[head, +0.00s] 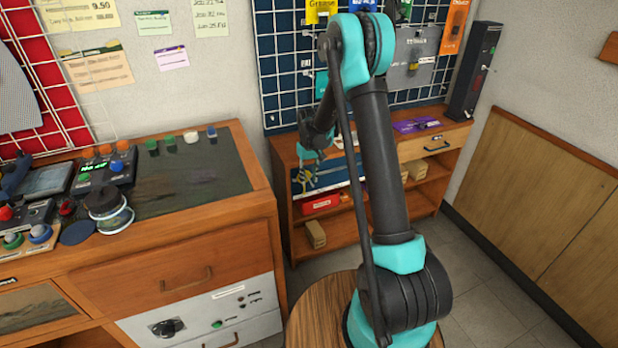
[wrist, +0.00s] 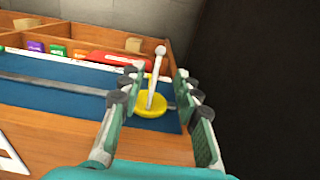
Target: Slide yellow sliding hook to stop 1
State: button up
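The yellow sliding hook (wrist: 152,107) sits at the right end of a grey rail (wrist: 60,85) on a blue board (wrist: 30,68). A pale stem with a round knob rises from its yellow base. My gripper (wrist: 158,80) is open, with one finger on each side of the stem. A gap shows on both sides, so the fingers do not appear to grip it. In the head view my gripper (head: 318,152) is over the blue board (head: 340,178) on the low shelf unit, and a small yellow part (head: 305,176) shows below it. No readable stop 1 mark shows.
Purple (wrist: 35,47), green (wrist: 57,50) and orange (wrist: 80,53) tabs line the board's far edge, near a red object (wrist: 118,60). A dark surface (wrist: 265,80) fills the wrist view's right side. A workbench (head: 190,235) stands at left in the head view.

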aim_at(310, 182)
notch_tip(310, 182, up, 12)
dwell(0.5)
jog(key=s+d+r+m+t, duration=0.15)
jog(key=s+d, duration=0.25)
jog(key=s, duration=0.4)
jog(key=s+d+r+t, duration=0.15)
jog(key=s+d, duration=0.25)
jog(key=s, duration=0.4)
jog(key=s+d+f+m, duration=0.1)
jog(key=s+d+f, duration=0.1)
jog(key=s, duration=0.6)
jog(key=s+d+f+m+t, duration=0.1)
jog(key=s+d, duration=0.1)
jog(key=s, duration=0.7)
jog(key=shift+s+f, duration=0.3)
jog(key=shift+f, duration=0.05)
